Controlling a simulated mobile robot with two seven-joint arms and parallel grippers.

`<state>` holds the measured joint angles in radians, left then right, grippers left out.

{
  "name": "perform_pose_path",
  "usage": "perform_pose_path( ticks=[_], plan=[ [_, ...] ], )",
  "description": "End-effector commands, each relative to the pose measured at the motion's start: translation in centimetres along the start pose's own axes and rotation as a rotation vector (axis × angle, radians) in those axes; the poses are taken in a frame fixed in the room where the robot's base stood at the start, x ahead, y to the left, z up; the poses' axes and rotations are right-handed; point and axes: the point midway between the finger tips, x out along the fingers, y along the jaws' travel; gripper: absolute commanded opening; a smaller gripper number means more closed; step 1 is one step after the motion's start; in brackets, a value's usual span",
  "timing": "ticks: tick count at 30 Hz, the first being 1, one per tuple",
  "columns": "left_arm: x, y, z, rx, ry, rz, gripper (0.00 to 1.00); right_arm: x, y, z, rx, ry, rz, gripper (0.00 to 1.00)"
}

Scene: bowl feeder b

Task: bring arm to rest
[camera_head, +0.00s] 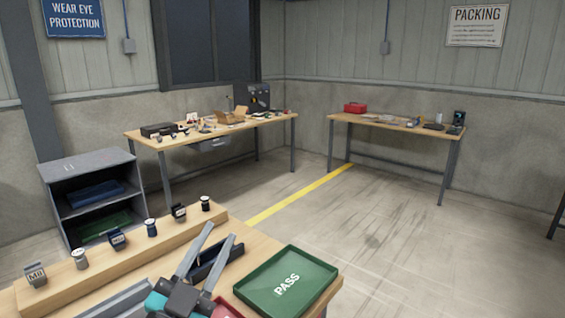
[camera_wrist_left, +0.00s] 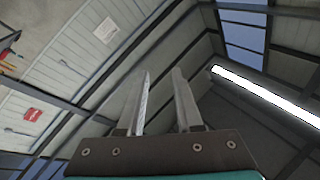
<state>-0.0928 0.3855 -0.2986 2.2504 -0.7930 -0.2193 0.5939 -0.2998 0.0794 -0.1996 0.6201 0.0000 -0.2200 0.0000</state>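My left gripper (camera_head: 219,231) rises from the bottom of the head view, above the near wooden bench (camera_head: 255,250). Its two grey fingers stand apart with nothing between them. In the left wrist view the same gripper (camera_wrist_left: 162,73) is open and empty, pointing up at the ceiling and wall. My right gripper is in neither view.
A green PASS tray (camera_head: 287,281) lies right of my gripper. A dark holder (camera_head: 228,252) and part of a red tray (camera_head: 228,311) are close to it. Several small parts stand on a wooden ledge (camera_head: 130,256). A grey shelf unit (camera_head: 92,165) stands behind.

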Motion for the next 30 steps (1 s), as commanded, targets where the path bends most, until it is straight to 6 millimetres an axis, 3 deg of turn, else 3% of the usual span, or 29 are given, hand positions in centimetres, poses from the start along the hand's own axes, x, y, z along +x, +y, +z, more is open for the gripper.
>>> perform_pose_path(
  ticks=[3, 6, 8, 12, 18, 24, 26, 30],
  plan=[
    [-2.6, -1.2, 5.0, -0.082, -0.252, -0.102, 0.34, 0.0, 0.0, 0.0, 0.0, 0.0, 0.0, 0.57],
    [-5.7, -1.2, 9.1, -0.141, -0.477, -0.146, 0.34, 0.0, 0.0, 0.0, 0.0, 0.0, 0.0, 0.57],
    [-8.1, -0.7, 11.4, -0.175, -0.616, -0.154, 0.34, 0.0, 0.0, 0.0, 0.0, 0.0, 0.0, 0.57],
    [-14.6, 1.7, 15.6, -0.249, -0.941, -0.119, 0.34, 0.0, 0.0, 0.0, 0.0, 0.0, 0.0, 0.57],
    [-23.4, 6.0, 17.6, -0.334, -1.308, 0.02, 0.34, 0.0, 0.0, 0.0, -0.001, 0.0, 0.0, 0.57],
    [-30.4, 9.6, 16.6, -0.402, -1.562, 0.198, 0.34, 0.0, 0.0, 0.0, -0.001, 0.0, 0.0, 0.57],
    [-32.3, 10.6, 15.9, -0.422, -1.627, 0.258, 0.34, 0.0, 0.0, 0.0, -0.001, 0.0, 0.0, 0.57],
    [-32.6, 12.2, 19.8, -0.414, -1.632, 0.255, 0.34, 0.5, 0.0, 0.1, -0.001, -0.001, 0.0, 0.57]
  ],
)
